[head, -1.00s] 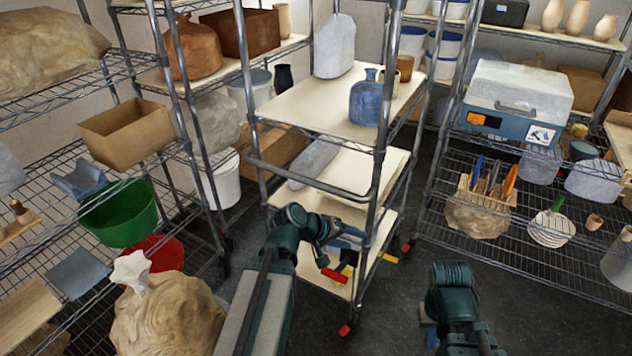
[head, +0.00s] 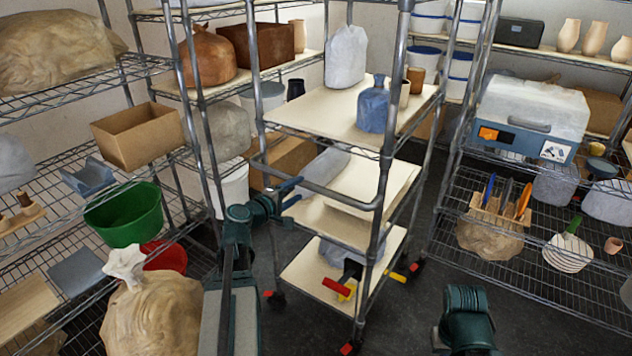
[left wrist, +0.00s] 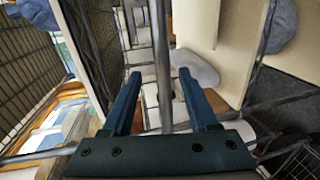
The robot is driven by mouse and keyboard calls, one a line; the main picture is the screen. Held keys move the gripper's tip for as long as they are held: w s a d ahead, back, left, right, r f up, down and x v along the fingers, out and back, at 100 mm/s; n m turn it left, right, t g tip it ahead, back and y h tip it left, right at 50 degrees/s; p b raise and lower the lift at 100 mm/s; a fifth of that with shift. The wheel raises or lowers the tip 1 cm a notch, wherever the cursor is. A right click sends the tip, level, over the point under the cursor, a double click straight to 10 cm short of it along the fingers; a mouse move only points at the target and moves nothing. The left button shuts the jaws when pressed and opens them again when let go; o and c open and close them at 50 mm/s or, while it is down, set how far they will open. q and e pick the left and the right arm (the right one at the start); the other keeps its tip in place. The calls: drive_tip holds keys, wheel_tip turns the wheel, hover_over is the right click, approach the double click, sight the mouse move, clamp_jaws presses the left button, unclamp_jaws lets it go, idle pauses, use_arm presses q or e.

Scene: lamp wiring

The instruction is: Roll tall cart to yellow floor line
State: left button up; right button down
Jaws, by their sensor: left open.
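The tall cart (head: 292,118) stands ahead of me, a metal frame with pale shelves and casters with red and yellow levers. A push handle (head: 318,192) crosses its near side. My left gripper (head: 292,192) is open at the left of this handle. In the left wrist view my left gripper (left wrist: 160,78) has a grey metal bar (left wrist: 160,45) showing between its spread fingers; I cannot tell whether they touch it. My right gripper is out of view. No yellow floor line shows.
A tan sack (head: 152,312) stands near at left.

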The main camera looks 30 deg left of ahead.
use_arm(q)
drive_tip(key=b+x, duration=0.1)
drive_tip(key=x, duration=0.9)
drive_tip(key=shift+w+d+b, duration=0.25)
drive_tip(key=shift+b, duration=0.15)
drive_tip(key=shift+f, duration=0.1)
drive_tip(key=c, duration=0.9)
drive_tip(key=shift+w, duration=0.1)
clamp_jaws()
drive_tip(key=shift+a, duration=0.2)
